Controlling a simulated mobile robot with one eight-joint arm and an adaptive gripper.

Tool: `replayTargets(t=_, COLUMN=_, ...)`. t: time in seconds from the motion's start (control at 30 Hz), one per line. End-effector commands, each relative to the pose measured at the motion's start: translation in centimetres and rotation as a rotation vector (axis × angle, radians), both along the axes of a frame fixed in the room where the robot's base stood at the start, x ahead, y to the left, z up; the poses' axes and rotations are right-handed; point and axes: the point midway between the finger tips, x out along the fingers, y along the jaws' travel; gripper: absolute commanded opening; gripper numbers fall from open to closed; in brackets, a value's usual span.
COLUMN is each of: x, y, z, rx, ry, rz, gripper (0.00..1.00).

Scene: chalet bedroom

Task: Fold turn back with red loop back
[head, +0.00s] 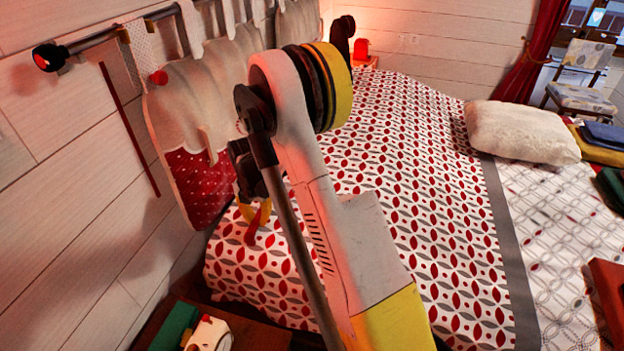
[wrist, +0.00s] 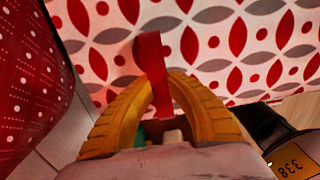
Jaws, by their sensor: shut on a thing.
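My gripper (head: 256,222) is low at the left side of the bed, beside the headboard cushions. In the wrist view its yellow fingers (wrist: 157,84) are shut on the red loop (wrist: 151,60), a flat red strip that rises above the fingertips. In the head view a bit of the red loop (head: 265,211) shows at the fingers. The patterned bed cover (head: 420,190), white with red and grey leaf shapes, lies behind the fingers. A grey band (head: 510,240) edges it on the right. Where the loop joins the cloth I cannot tell. My arm hides part of the cover.
Red and cream hanging cushions (head: 195,185) on a rail are close on the left. A pale pillow (head: 520,132) lies at the right. A wooden surface with a green item (head: 175,327) is at the lower left. A chair (head: 582,85) stands far right.

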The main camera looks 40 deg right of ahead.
Motion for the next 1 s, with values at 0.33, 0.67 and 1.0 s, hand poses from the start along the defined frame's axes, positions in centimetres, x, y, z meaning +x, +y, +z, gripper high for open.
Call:
replayTargets(t=0.33, x=-1.0, y=-0.6, z=4.4, rx=0.029, ry=-0.044, rz=-0.002, gripper=0.00)
replayTargets(t=0.67, x=-2.0, y=-1.3, z=8.6, rx=0.065, ry=-0.096, rz=-0.002, gripper=0.00)
replayTargets(t=1.0, x=-2.1, y=-1.4, z=8.8, rx=0.067, ry=-0.102, rz=-0.001, gripper=0.00)
